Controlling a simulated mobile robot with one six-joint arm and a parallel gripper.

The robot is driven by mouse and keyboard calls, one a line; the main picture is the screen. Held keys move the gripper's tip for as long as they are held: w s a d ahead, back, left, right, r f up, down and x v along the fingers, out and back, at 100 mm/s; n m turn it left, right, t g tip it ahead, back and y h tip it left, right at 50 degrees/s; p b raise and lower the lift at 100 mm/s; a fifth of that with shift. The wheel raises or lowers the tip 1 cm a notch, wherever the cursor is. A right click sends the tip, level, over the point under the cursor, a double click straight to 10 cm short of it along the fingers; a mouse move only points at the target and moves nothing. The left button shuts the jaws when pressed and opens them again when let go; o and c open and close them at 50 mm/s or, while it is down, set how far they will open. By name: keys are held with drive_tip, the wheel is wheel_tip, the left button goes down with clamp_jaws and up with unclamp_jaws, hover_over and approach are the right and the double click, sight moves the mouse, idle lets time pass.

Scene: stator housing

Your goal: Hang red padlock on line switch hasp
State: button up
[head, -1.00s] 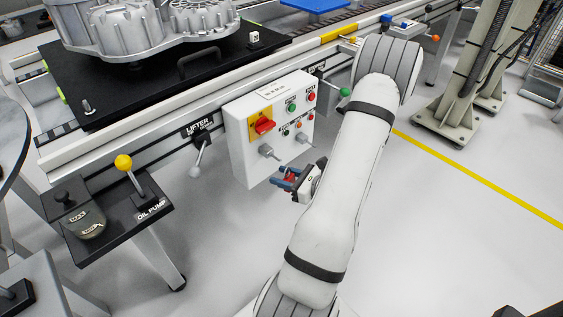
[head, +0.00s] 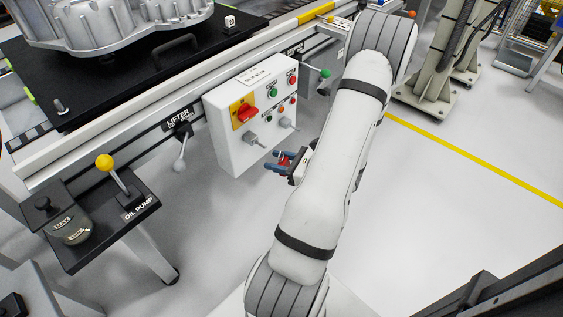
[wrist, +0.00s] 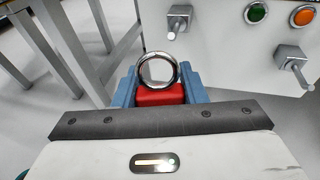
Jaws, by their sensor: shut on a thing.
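My gripper (head: 279,162) is shut on a red padlock (wrist: 160,95), which sits between its blue fingers in the wrist view. The padlock's round silver shackle stands up above its body, toward the panel. In the head view the padlock (head: 285,159) is small and partly hidden. The white control box (head: 228,145) has a red switch (head: 246,114) on a yellow plate. Two grey hasps with pegs stick out below: the left hasp (head: 252,138) and the right hasp (head: 287,124). The wrist view shows both hasps, one (wrist: 178,20) above the shackle and one (wrist: 292,62) at right. The padlock is apart from both.
The lifter lever (head: 180,150) sticks out left of the box. An oil pump stand (head: 100,225) with a yellow-knobbed lever is farther left. A green-knobbed lever (head: 324,73) is right of the box. The floor in front of the box is clear.

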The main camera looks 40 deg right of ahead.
drive_tip(key=shift+w+a+f+b, duration=0.15)
drive_tip(key=shift+w+b, duration=0.05)
drive_tip(key=shift+w, duration=1.8)
drive_tip(key=shift+w+a+f+b, duration=0.1)
drive_tip(key=shift+w+b, duration=0.1)
drive_tip(key=shift+w, duration=1.8)
drive_tip(key=shift+w+f+b, duration=0.15)
drive_tip(key=shift+f+b, duration=0.2)
drive_tip(key=shift+f, duration=0.05)
drive_tip(key=o, duration=1.1)
drive_tip(key=shift+p+v, duration=0.45)
drive_tip(key=shift+v, duration=1.8)
